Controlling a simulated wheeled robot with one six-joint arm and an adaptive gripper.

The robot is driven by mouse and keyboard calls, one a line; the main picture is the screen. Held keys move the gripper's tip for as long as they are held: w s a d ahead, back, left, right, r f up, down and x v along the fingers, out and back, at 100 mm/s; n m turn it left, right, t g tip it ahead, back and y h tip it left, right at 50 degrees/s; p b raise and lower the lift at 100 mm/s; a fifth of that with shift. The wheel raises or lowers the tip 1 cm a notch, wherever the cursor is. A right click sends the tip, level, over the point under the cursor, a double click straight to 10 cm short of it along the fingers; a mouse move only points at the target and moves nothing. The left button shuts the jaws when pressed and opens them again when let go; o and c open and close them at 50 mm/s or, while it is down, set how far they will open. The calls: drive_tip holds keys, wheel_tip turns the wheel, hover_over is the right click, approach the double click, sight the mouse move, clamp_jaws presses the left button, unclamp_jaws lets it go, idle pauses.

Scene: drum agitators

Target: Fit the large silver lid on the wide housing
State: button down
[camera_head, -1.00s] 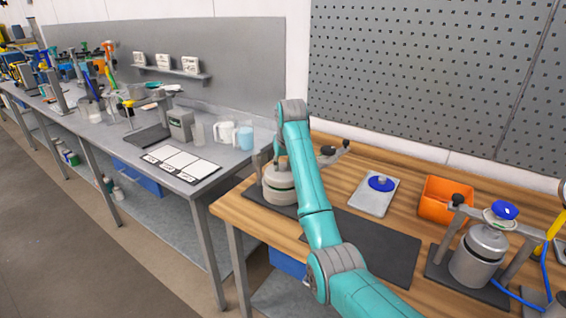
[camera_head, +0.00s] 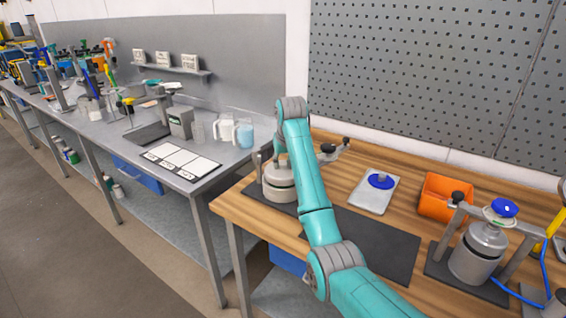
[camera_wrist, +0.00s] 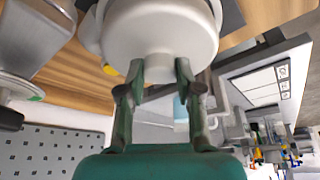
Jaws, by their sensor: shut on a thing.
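The large silver lid (camera_wrist: 160,32) fills the top of the wrist view as a pale, smooth round body with a short central boss. My gripper (camera_wrist: 160,72) is shut on this boss, one finger on each side. In the head view the wide housing (camera_head: 281,194) is a squat pale cylinder at the left end of the wooden bench. A pale round top sits at the housing's upper edge with a dark seam below it. My arm hides my gripper and part of this top in the head view. I cannot tell whether the lid is fully seated.
A clamp arm with black knobs (camera_head: 334,149) stands right behind the housing. A tray with a blue-knobbed disc (camera_head: 375,192), an orange bin (camera_head: 446,195) and a second clamped vessel (camera_head: 478,252) stand to the right. The dark mat (camera_head: 385,248) is clear.

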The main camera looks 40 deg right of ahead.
drive_tip(key=shift+f, duration=0.7)
idle(0.6)
drive_tip(key=c, duration=0.7)
unclamp_jaws()
drive_tip(key=shift+f, duration=0.1)
drive_tip(key=shift+v, duration=3.85)
